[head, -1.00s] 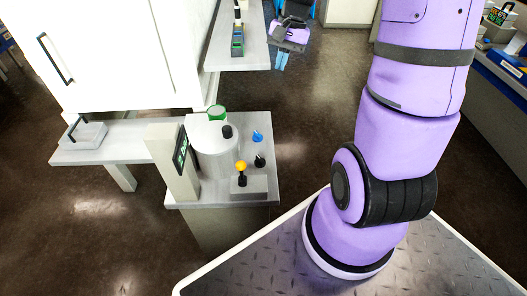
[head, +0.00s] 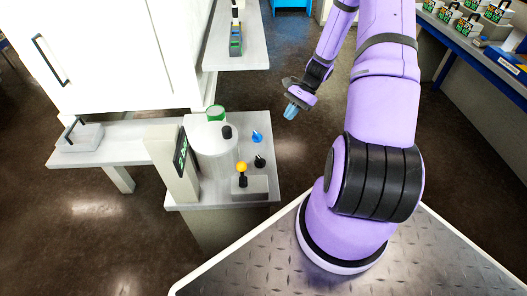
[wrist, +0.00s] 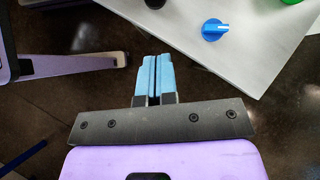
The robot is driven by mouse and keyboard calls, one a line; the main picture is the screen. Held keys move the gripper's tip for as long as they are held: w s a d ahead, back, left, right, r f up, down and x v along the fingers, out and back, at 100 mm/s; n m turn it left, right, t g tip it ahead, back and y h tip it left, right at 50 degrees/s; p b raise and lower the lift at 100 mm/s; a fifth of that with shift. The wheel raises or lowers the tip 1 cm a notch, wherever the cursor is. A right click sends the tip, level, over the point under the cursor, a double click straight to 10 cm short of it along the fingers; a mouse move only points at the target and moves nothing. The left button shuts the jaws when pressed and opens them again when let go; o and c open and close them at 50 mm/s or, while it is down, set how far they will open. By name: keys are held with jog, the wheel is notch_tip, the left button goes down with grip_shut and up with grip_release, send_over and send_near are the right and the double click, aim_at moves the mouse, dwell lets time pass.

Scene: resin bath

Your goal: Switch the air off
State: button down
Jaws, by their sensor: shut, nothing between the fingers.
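My gripper (head: 290,110) is to the right of the grey bench, in the air and apart from it. Its blue fingers (wrist: 154,75) are together and empty in the wrist view. On the bench stand a blue knob (head: 257,136), a black knob (head: 260,161) and a yellow-topped lever (head: 242,168) on a grey block. The blue knob (wrist: 214,29) also shows in the wrist view, with a pale pointer line, up and right of my fingers. I cannot tell which control is for the air.
A clear cylindrical vessel (head: 215,155) with a black knob on it and a green-topped thing (head: 216,113) stand on the bench (head: 256,190). A display panel (head: 176,160) stands at left. A white cabinet (head: 110,50) is behind. Open floor lies right of the bench.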

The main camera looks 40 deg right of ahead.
notch_tip(320, 180, down, 6)
jog(key=m+y, duration=0.1)
jog(key=m, duration=0.1)
jog(key=shift+s+d+t, duration=0.2)
jog(key=shift+s+t, duration=0.1)
jog(key=shift+s, duration=0.15)
send_near(266, 158)
jog(key=x, duration=0.4)
jog(key=a, duration=0.3)
jog(key=shift+a+f, duration=0.15)
jog(key=shift+w+a, duration=0.1)
jog(key=shift+a, duration=0.55)
